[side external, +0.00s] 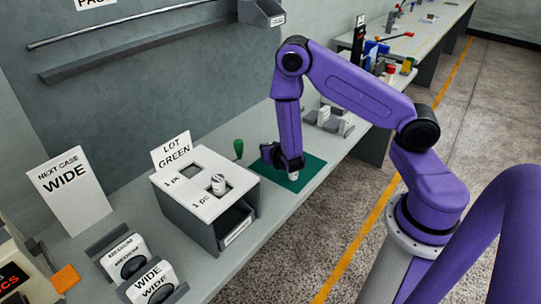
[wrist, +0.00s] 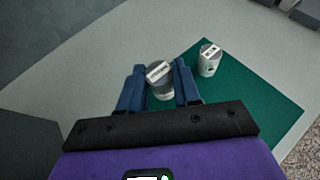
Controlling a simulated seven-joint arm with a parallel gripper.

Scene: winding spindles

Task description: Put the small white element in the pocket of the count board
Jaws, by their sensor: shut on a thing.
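In the wrist view my gripper (wrist: 159,70) is shut on a small white element (wrist: 161,92), a short cylinder with a grey top and a printed label, between its blue fingers. A second white element (wrist: 209,62) stands upright on the green mat, right of the gripper. In the side view a white element (side external: 293,177) shows at the mat below my arm; I cannot tell which of the two it is.
A "LOT GREEN" card (side external: 171,150) stands behind the board. A green-handled thing (side external: 238,148) stands between board and arm. The green mat (side external: 309,168) lies right of the board. "MEDIUM" (side external: 124,256) and "WIDE" (side external: 152,284) blocks sit front left.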

